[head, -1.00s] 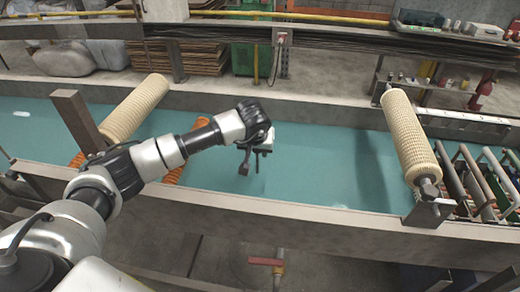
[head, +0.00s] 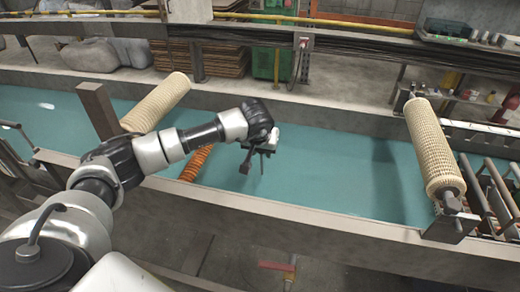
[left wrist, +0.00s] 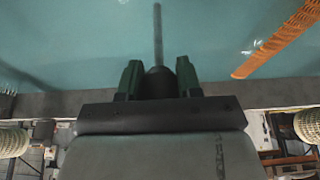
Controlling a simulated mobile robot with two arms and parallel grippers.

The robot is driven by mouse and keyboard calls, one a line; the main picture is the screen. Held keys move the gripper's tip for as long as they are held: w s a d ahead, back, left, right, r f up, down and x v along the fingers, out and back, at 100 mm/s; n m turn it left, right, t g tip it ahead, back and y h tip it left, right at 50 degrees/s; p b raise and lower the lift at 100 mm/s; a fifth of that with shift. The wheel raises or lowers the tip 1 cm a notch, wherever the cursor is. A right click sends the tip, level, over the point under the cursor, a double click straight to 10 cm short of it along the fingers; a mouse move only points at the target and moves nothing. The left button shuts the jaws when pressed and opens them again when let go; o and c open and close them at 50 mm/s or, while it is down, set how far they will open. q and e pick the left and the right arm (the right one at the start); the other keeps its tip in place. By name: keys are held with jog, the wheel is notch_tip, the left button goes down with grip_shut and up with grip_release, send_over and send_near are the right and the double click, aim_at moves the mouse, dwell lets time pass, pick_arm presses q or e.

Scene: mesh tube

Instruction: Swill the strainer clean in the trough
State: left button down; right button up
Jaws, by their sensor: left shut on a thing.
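The trough (head: 335,180) is a long channel of teal liquid with concrete walls. My left gripper (head: 255,163) is over it near mid-picture, shut on a dark round-ended piece with a thin grey rod (left wrist: 158,35), which points towards the liquid in the left wrist view. I cannot tell whether this is the strainer or its handle, or whether the tip is under the surface. The gripper's green-sided fingers (left wrist: 159,76) flank the dark piece. An orange ribbed or mesh tube (head: 197,163) lies in the trough left of the gripper, partly behind my arm. My right gripper is not in view.
Beige textured rollers stand across the trough at left (head: 157,101) and right (head: 432,147). A brown post (head: 97,110) rises near the left one. Metal racks (head: 490,190) fill the far right. Open liquid lies between gripper and right roller.

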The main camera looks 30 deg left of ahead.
pick_arm(q)
jog(key=shift+w+d+b, duration=0.55)
jog(key=shift+w+d, duration=0.1)
jog(key=shift+d, duration=1.8)
jog(key=shift+s+a+b, duration=0.1)
jog(key=shift+s+a, duration=0.15)
jog(key=shift+a, duration=0.7)
jog(key=shift+s+a+b, duration=0.15)
jog(key=shift+s+a, duration=0.1)
jog(key=shift+a, duration=0.75)
jog(key=shift+s+a+b, duration=0.1)
jog(key=shift+s+a, duration=0.15)
jog(key=shift+a, duration=0.7)
jog(key=d, duration=0.2)
jog(key=w+d, duration=0.1)
jog(key=d, duration=0.1)
jog(key=d+b, duration=0.1)
jog(key=shift+w+d, duration=0.25)
jog(key=shift+d, duration=0.15)
notch_tip(320, 180, up, 16)
jog(key=p, duration=0.9)
